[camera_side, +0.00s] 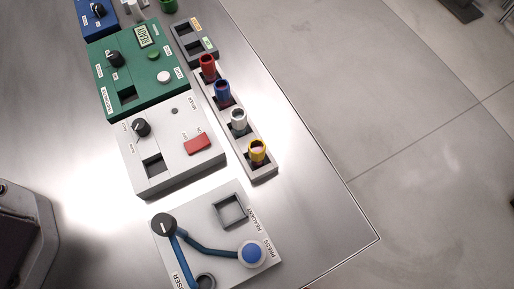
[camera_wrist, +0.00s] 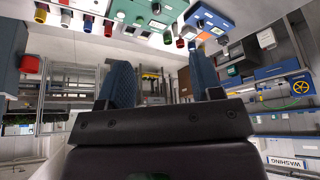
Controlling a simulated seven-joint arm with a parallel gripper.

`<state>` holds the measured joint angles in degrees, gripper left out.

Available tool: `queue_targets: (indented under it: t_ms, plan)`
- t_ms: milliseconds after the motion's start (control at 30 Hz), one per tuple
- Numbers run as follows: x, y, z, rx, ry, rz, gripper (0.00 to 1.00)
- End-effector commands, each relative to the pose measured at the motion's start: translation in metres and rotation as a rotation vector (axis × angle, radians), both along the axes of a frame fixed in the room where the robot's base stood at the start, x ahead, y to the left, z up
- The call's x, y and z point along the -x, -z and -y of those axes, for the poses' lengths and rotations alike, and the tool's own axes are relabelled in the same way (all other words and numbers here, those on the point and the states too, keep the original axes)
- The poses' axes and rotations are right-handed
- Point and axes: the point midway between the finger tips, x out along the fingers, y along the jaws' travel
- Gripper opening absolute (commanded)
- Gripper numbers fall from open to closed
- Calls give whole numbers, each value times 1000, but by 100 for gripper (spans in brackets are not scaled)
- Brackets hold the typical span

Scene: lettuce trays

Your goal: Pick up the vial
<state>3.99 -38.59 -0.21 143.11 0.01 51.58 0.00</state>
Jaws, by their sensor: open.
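Several capped vials stand in a grey rack (camera_side: 264,174) in the side view: a red one (camera_side: 208,67), a blue one (camera_side: 222,91), a white one (camera_side: 238,119) and a yellow one (camera_side: 258,152). The same colours show in a row at the top of the wrist view, with yellow (camera_wrist: 41,13) at the left and red (camera_wrist: 108,28) at the right. My gripper (camera_wrist: 162,75) is open, with nothing visible between its two blue fingers. It is apart from the vials. It does not show in the side view.
Left of the rack stand a green box (camera_side: 117,82) with a knob and a white box (camera_side: 180,178) with a red switch. A white panel (camera_side: 212,222) with a blue button lies nearer. Bare metal table lies right of the rack.

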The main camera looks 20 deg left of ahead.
Motion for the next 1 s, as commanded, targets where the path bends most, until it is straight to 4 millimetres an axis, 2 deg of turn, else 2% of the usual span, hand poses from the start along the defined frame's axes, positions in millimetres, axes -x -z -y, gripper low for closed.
queue_targets:
  t_ms: [167, 267, 367, 500, 633, 800, 900, 1000]
  plan:
    - [-31, 19, 45, -48, 190, -152, 60]
    - [-53, 29, 80, -90, 324, -216, 60]
    - [-71, 43, 119, -135, 471, -270, 60]
    - [-89, 72, 182, -195, 693, -332, 60]
    - [-96, 108, 244, -245, 909, -377, 60]
    - [-89, 162, 322, -294, 1190, -413, 60]
    - [-85, 187, 357, -312, 1328, -410, 60]
    - [-90, 197, 382, -322, 1432, -378, 60]
